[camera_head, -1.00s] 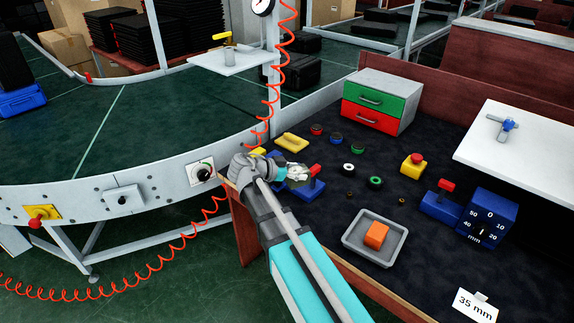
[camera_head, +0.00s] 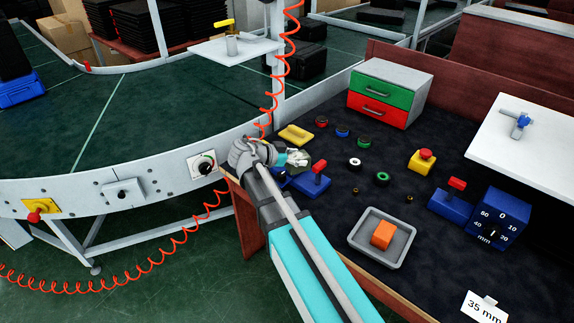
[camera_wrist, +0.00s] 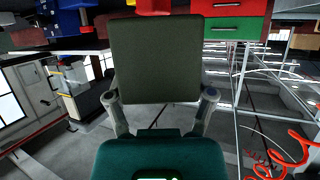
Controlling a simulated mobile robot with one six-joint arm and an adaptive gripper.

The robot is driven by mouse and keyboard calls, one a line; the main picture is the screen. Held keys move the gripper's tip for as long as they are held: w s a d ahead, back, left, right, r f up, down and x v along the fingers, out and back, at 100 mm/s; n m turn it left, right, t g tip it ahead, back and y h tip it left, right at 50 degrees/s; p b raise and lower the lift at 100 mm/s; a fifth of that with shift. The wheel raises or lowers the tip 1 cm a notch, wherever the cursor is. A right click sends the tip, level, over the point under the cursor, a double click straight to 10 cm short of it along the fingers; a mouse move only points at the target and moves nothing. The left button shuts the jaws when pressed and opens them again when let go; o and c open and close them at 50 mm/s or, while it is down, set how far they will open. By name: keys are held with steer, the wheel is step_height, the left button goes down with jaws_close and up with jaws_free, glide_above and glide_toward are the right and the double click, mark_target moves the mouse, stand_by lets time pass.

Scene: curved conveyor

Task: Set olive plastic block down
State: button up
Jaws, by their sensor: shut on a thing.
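The olive plastic block (camera_wrist: 155,58) shows in the wrist view as a dark, flat-faced block. My gripper (camera_wrist: 160,97) is shut on it, one finger at each side of its lower part. In the head view my gripper (camera_head: 298,160) is over the left edge of the dark worktable (camera_head: 300,215), beside a blue base with a red lever (camera_head: 318,168). I cannot make out the block there; the arm and gripper hide it. Its height above the table cannot be told.
A yellow block (camera_head: 296,134) and several coloured rings lie beyond my gripper. A grey tray (camera_head: 358,242) holds an orange block (camera_head: 382,235). A drawer box (camera_head: 405,72) stands at the back. The curved conveyor (camera_head: 90,130) is at left. Dark table surface before the tray is clear.

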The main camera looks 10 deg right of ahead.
mark_target(307, 154)
steer(key=shift+d+r+n+t+y+p, duration=0.4)
steer(key=shift+d+r+n+t+p, duration=0.55)
steer(key=shift+d+t, duration=0.2)
steer(key=shift+w+d+r+n+t+y+p, duration=0.15)
steer(key=shift+d+r+n+t+y+p, duration=0.2)
steer(key=shift+n+t, duration=0.35)
steer(key=shift+w+d+r+n+t+y+p, duration=0.1)
steer(key=shift+r+n+t+y+p, duration=0.3)
steer(key=shift+n+t, duration=0.2)
steer(key=w+a+f+b, duration=0.1)
steer(key=w+f+b, duration=0.2)
steer(key=w, duration=0.1)
steer(key=w+a+f+b, duration=0.1)
steer(key=w+f+b, duration=0.2)
steer(key=w, duration=0.1)
steer(key=w+a+f+b, duration=0.2)
steer(key=w+f+b, duration=0.1)
steer(key=w, duration=0.1)
steer(key=shift+w, duration=0.3)
steer(key=shift+a+f, duration=0.1)
